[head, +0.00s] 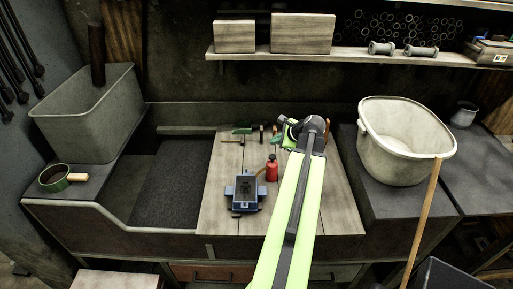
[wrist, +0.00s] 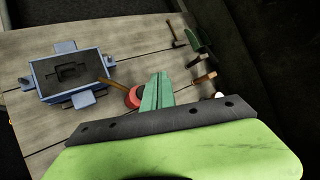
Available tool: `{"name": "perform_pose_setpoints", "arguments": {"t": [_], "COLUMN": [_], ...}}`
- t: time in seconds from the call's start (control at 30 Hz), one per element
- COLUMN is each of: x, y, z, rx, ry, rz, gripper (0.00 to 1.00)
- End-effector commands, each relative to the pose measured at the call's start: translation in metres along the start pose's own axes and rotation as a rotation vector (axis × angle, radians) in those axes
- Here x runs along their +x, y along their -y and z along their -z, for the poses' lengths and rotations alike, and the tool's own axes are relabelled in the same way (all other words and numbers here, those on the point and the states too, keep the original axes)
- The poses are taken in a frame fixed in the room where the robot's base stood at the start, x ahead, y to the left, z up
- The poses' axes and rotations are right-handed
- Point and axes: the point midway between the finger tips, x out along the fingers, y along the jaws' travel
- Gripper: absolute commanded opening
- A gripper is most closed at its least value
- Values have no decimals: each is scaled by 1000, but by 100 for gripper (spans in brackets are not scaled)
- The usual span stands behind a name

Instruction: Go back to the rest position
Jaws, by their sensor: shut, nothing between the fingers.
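My gripper (wrist: 158,92) shows in the wrist view as green fingers pressed together, with nothing between them. In the head view my green arm reaches over the right part of the wooden work board (head: 220,206), and its own wrist largely hides the gripper. A blue moulding flask (head: 244,192) stands on the board to the left of my arm; it also shows in the wrist view (wrist: 70,97), with dark content inside.
Small hand tools (head: 240,130) lie at the board's back edge. A pale bucket (head: 387,155) stands on the right counter, with a wooden handle leaning on it. A grey bin (head: 75,127) is at the left. A shelf (head: 350,60) runs above. The board's left front is clear.

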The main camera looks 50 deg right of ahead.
Motion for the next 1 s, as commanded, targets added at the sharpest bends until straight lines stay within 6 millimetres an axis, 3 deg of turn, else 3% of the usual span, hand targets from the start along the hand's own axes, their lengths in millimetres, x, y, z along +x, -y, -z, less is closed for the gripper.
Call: {"name": "perform_pose_setpoints", "arguments": {"t": [0.17, 0.27, 0.37, 0.47, 0.6, 0.67, 0.8, 0.9, 1.0], "x": [1, 15, 50, 92, 138, 153, 175, 180, 176], "y": [0, -6, -23, -56, -122, -158, -254, -326, -390], "z": [-1, -19, -68, -139, -234, -271, -346, -386, -411], "rx": [-1, -25, -88, -177, -325, -402, -652, -877, -1114], "ry": [1, 18, 64, 129, 197, 220, 268, 302, 333], "rz": [-1, -18, -64, -129, -233, -285, -409, -493, -567], "gripper": [0, 0, 0, 0, 0, 0, 0, 0, 0]}}
